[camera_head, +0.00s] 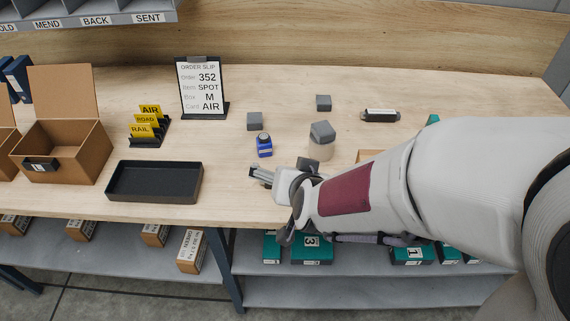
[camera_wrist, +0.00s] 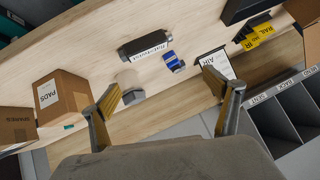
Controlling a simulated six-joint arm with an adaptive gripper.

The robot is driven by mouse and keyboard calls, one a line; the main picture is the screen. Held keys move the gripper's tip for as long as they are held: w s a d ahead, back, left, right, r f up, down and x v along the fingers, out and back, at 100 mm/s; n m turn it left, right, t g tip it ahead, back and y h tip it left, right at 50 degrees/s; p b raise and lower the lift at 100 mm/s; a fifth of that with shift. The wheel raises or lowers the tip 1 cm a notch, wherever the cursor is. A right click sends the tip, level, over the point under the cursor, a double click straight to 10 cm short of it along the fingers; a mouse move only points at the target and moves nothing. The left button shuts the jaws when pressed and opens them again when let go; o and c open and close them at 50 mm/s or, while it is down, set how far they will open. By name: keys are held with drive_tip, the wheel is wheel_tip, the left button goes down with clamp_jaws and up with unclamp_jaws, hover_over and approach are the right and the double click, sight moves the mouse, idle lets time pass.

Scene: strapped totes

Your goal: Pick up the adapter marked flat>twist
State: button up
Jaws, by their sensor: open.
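A dark adapter (camera_wrist: 145,45) with black ends and a pale, lettered label lies on the table in the wrist view; its small lettering appears to read flat>twist. My gripper (camera_head: 261,175) is open and empty over the front of the table. In the wrist view its fingers (camera_wrist: 162,84) are spread, apart from the adapter.
Further grey blocks (camera_head: 254,121) lie behind. A black tray (camera_head: 154,181) is left; a PADS box (camera_wrist: 62,96) shows in the wrist view.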

drive_tip(key=shift+t+h, duration=0.9)
drive_tip(key=f, duration=0.2)
drive_tip(key=w+a+f, duration=0.1)
drive_tip(key=f, duration=0.2)
drive_tip(key=shift+w+a+f, duration=0.25)
drive_tip(key=shift+w+f, duration=0.1)
drive_tip(key=shift+f, duration=0.05)
drive_tip(key=shift+s+f+t+h, duration=0.1)
drive_tip(key=shift+f+t+h, duration=0.4)
drive_tip(key=shift+f, duration=0.4)
drive_tip(key=shift+s+d+f+t+h, duration=0.2)
drive_tip(key=shift+s+f+t+h, duration=0.15)
drive_tip(key=shift+t, duration=0.25)
drive_tip(key=shift+w, duration=0.15)
drive_tip(key=shift+x, duration=1.25)
drive_tip(key=shift+w, duration=0.1)
drive_tip(key=shift+x, duration=2.55)
drive_tip(key=shift+a, duration=0.2)
